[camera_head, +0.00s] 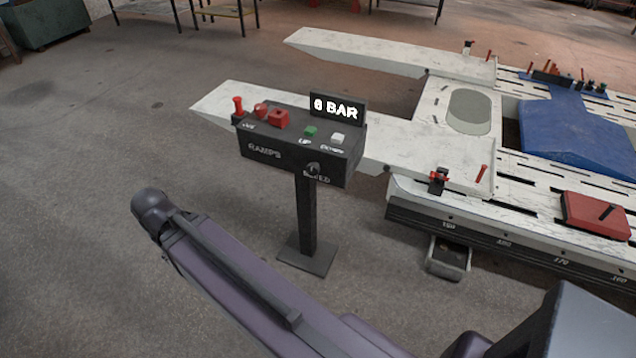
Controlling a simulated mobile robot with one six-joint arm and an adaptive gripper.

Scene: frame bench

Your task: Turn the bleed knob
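The bleed knob (313,169) is a small dark knob low on the front face of the black control box (265,153), towards its right end. A partly readable label sits just below it. The box stands on a black post (306,215) with a flat foot. A display (337,107) on top shows a figure and "BAR"; the figure looks like 0 or 6. My gripper cannot be made out in the head view; only purple and dark links of my arm show across the bottom, nearer the camera than the box.
The box top carries red controls (279,118), a green button (311,131) and a white button (337,138). White ramps (350,50) and the slotted frame bench (510,210) stand behind and right. A red case (596,215) lies on the bench. Floor left of the post is clear.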

